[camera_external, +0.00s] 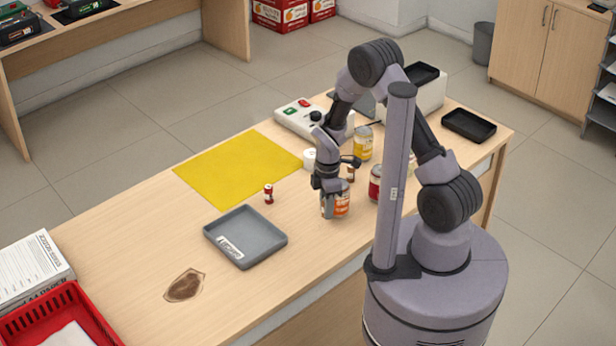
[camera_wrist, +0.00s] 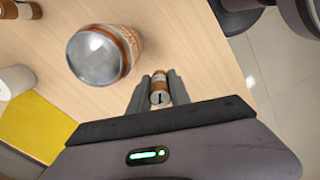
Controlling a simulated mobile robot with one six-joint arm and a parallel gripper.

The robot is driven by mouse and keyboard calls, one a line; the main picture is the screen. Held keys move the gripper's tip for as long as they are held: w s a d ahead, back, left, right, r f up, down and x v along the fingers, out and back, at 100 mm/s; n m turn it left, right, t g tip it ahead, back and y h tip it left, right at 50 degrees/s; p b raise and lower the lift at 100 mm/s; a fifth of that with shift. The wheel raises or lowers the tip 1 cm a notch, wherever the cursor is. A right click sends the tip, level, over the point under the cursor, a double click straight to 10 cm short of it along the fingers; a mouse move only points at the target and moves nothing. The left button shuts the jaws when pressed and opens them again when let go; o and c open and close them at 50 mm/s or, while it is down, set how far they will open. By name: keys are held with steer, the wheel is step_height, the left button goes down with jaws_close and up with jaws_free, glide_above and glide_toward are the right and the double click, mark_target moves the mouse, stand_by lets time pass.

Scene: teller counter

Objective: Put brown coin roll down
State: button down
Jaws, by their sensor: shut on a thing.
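The brown coin roll (camera_wrist: 159,90) stands between the fingers of my gripper (camera_wrist: 158,93) in the wrist view, with its end facing the camera. My gripper is shut on it. In the external view my gripper (camera_external: 327,205) points down low over the counter, beside a jar with an orange label (camera_external: 342,204). The roll cannot be made out there. I cannot tell whether its lower end touches the counter. The jar, with its round metal lid (camera_wrist: 95,57), stands close to the fingers in the wrist view, a small gap apart.
The wooden counter (camera_external: 150,240) holds a yellow mat (camera_external: 235,168), a grey tray (camera_external: 246,237), and a small red roll (camera_external: 268,193). More jars, including a yellow-labelled one (camera_external: 363,143) and a red one (camera_external: 375,183), crowd near my arm.

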steer(key=s+d, duration=0.2)
steer(key=s, duration=0.1)
steer(key=shift+r, duration=0.15)
steer(key=shift+m, duration=0.5)
steer(key=s+a, duration=0.6)
steer(key=a, duration=0.1)
steer(key=s+a, duration=0.2)
steer(key=a, duration=0.2)
steer(key=shift+s+a+r, duration=0.2)
steer(key=shift+s+r, duration=0.05)
steer(key=shift+s, duration=0.15)
steer(key=b, duration=0.3)
glide_above(247, 234)
steer(key=shift+d+f, duration=0.1)
steer(key=shift+f, duration=0.75)
step_height(247, 234, down, 4)
steer(key=shift+r+b, duration=0.25)
steer(key=shift+b, duration=0.9)
steer(key=shift+r, duration=0.2)
steer(key=shift+f, duration=0.1)
steer(key=c, duration=1.2)
jaws_free()
steer(key=shift+f, duration=0.1)
